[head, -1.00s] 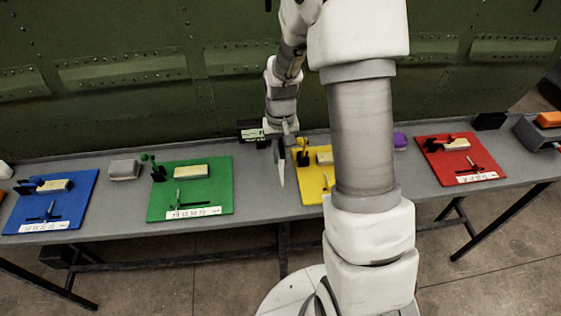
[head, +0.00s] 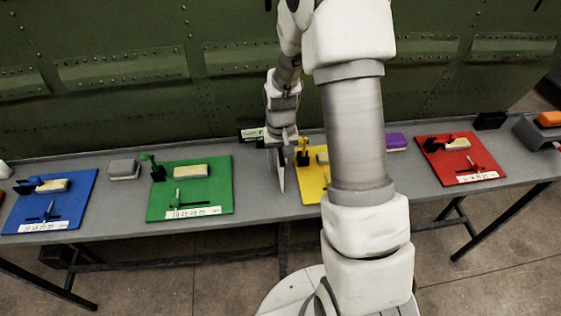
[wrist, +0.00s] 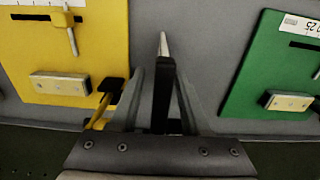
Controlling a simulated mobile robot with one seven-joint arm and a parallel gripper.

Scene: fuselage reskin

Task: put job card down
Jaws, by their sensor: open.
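My gripper (head: 278,148) is low over the grey table, between the green and yellow boards. Its two grey fingers stand apart in the wrist view (wrist: 160,78). Between them is a narrow black piece (wrist: 162,98) with a pale tip (wrist: 163,45), seen nearly edge-on. In the head view a thin pale upright sliver (head: 281,178) shows just below the gripper, perhaps the same card or a finger. Whether it touches the table or a finger I cannot tell.
The yellow board (head: 311,190) is close on the right, partly behind my arm. The green board (head: 190,205) is on the left, with a grey block (head: 124,168) beyond it. A small black display (head: 251,134) stands behind my gripper. The green fuselage wall (head: 150,80) rises behind.

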